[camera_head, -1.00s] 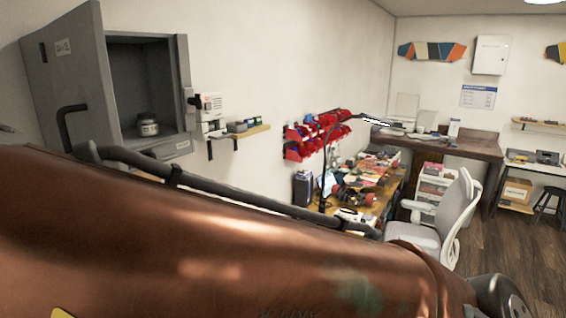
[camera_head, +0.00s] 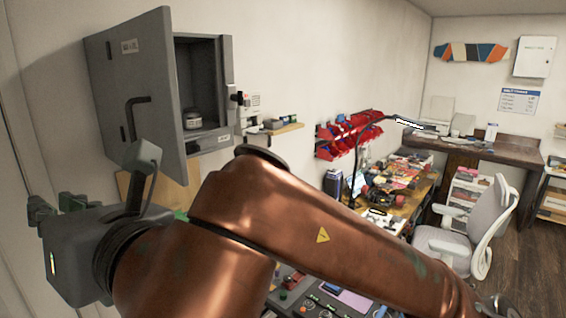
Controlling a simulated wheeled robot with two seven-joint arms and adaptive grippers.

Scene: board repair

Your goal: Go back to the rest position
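My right arm's copper link crosses the lower middle of the head view. My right gripper (camera_head: 100,182) is at the left, in front of the lower part of the grey wall cabinet (camera_head: 227,88). Its dark finger parts stand apart, with nothing seen between them, so it looks open. The cabinet door (camera_head: 135,80) is swung open to the left, with its dark handle (camera_head: 132,118) above the gripper. I cannot tell whether the gripper touches the door. A small jar (camera_head: 193,119) stands inside the cabinet. My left gripper is not in view.
A small shelf (camera_head: 288,129) and red bins (camera_head: 350,135) are on the wall. A cluttered workbench (camera_head: 418,192) stands beyond my arm, with a white chair (camera_head: 485,225) to its right. Open floor (camera_head: 525,260) lies at the right.

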